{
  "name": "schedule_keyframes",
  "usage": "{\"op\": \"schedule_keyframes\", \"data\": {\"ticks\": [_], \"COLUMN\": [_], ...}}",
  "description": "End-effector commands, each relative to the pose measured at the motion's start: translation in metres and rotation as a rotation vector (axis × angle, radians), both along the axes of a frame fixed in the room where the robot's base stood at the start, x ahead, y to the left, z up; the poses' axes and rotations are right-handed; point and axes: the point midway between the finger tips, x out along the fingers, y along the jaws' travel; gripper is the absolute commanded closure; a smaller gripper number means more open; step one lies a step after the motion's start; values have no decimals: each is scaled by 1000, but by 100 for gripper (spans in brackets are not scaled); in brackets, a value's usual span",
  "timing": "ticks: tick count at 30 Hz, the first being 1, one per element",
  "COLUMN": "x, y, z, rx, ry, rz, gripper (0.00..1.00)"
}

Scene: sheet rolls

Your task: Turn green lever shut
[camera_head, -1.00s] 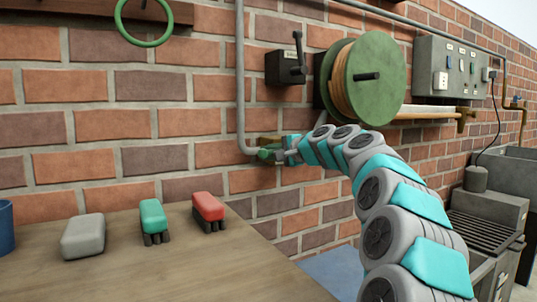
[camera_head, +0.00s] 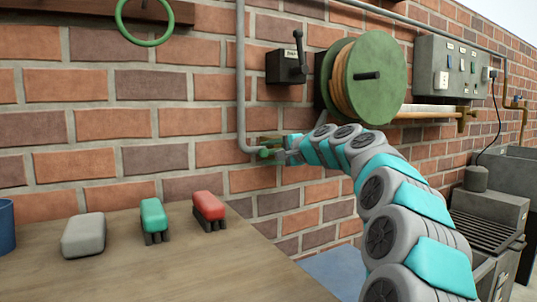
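The green lever (camera_head: 267,152) sits at the low end of the grey pipe (camera_head: 243,85) on the brick wall, by a brass-coloured valve body. Only a small part of the lever shows. My gripper (camera_head: 279,154) is at the lever, at the end of my teal and grey arm. The gripper is small here and partly hidden by my own wrist, so I cannot tell whether its fingers are shut on the lever or only beside it.
A wooden table (camera_head: 180,270) holds a grey block (camera_head: 84,235), a green brush (camera_head: 153,217) and a red brush (camera_head: 209,207). Above my arm are a black lever switch (camera_head: 290,66), a green hose reel (camera_head: 375,80) and a grey electrical box (camera_head: 450,68).

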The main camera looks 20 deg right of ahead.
Motion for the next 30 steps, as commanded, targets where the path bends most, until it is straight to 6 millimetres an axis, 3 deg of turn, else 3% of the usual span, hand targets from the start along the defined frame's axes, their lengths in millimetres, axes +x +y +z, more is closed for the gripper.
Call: {"op": "schedule_keyframes", "data": {"ticks": [17,30], "x": [-65,-68], "y": [-26,-27], "z": [15,15], "rx": [0,-1], "ry": [-3,0], "rz": [-1,0], "gripper": [48,48]}}
